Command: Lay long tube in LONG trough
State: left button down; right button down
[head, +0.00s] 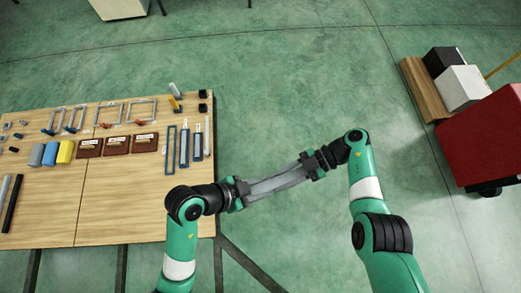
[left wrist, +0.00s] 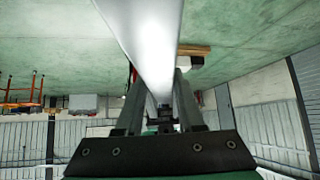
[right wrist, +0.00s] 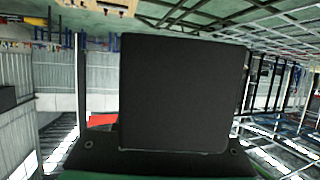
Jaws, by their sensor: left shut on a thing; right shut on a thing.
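A long grey tube (head: 276,183) is held in the air between my two grippers, over the green floor to the right of the table. My left gripper (head: 238,192) is shut on its left end; the silver tube (left wrist: 145,40) runs between the fingers (left wrist: 160,105) in the left wrist view. My right gripper (head: 310,167) is shut on its right end. In the right wrist view a large black block (right wrist: 183,95) hides the fingers. Narrow blue-edged trays (head: 184,147) stand at the table's right side; I cannot tell which is the LONG trough.
The wooden table (head: 120,205) holds blue, yellow and grey blocks (head: 65,151), brown boxes (head: 117,145), grey frames (head: 140,111) and dark bars (head: 12,205). Its front right area is clear. A red cabinet (head: 490,140) and boxes (head: 460,87) stand far right.

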dwell(0.5)
jog(key=shift+c, duration=2.2)
grip_release()
